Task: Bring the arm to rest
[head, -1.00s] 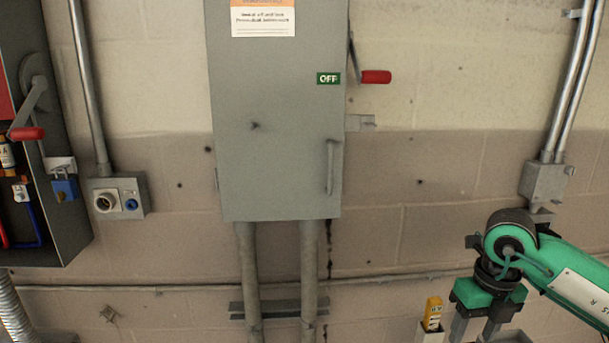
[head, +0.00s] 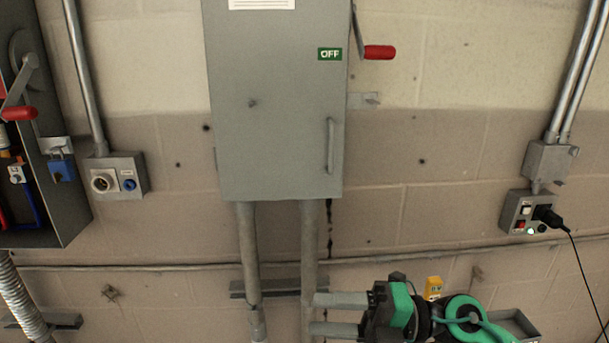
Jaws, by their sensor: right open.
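My right arm comes in at the bottom right, with green and black links. My right gripper (head: 316,314) points left, and its two grey fingers are apart with nothing between them. The fingertips overlap the right conduit below the grey cabinet (head: 275,120) in the picture; I cannot tell whether they touch it. My left gripper is not in view.
The cabinet has a red-handled lever (head: 379,52) and an OFF label (head: 329,54). A black plug (head: 549,216) sits in an outlet box (head: 522,211), its cable hanging right. A yellow object (head: 433,288) stands behind my arm. An open panel (head: 65,215) is at left.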

